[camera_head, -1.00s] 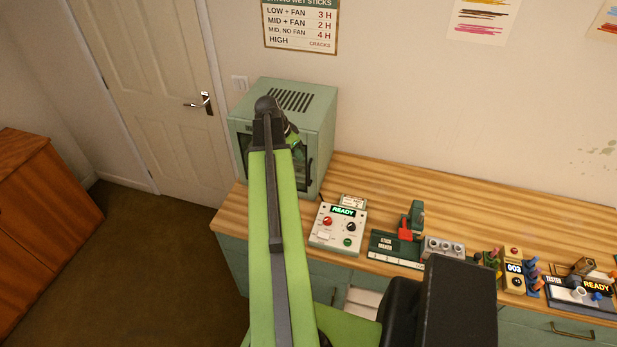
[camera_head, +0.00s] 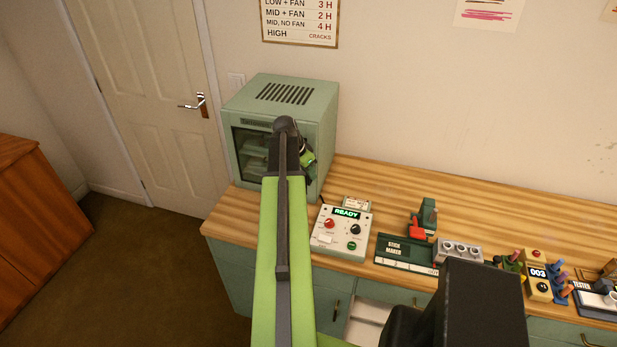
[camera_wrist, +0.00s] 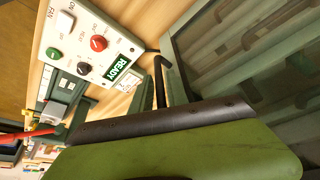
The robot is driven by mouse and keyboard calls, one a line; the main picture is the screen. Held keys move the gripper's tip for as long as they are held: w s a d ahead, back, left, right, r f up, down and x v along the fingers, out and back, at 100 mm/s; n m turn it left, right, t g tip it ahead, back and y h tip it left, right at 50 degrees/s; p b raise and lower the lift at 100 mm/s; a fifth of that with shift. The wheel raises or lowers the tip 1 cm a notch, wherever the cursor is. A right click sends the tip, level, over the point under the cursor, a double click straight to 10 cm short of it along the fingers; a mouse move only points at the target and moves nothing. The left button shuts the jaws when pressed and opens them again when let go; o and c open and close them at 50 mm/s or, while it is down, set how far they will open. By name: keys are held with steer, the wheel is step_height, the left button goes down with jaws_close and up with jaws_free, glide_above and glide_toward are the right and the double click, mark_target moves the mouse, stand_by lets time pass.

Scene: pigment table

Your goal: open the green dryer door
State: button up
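The green dryer (camera_head: 285,98) stands at the left end of the bench, with a slotted vent on top. Its glass-fronted door (camera_head: 240,150) looks shut. My arm covers the door's right part in the head view. In the wrist view the door glass (camera_wrist: 250,45) fills the upper right, and a dark bar (camera_wrist: 161,85), apparently the door handle, runs down behind my finger. My gripper (camera_head: 307,157) is in front of the dryer's right side. Only one green finger with a dark edge shows large in the wrist view, so its opening cannot be judged. Contact with the bar cannot be told.
A control box (camera_head: 341,230) reading READY stands just right of the dryer. A stick maker (camera_head: 405,250) and other small devices line the wooden bench (camera_head: 450,205) further right. A drawer (camera_head: 368,325) below appears pulled out. A white room door (camera_head: 145,110) is at left.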

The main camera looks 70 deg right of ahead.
steer(key=shift+c, duration=0.4)
jaws_close()
stand_by(0.8)
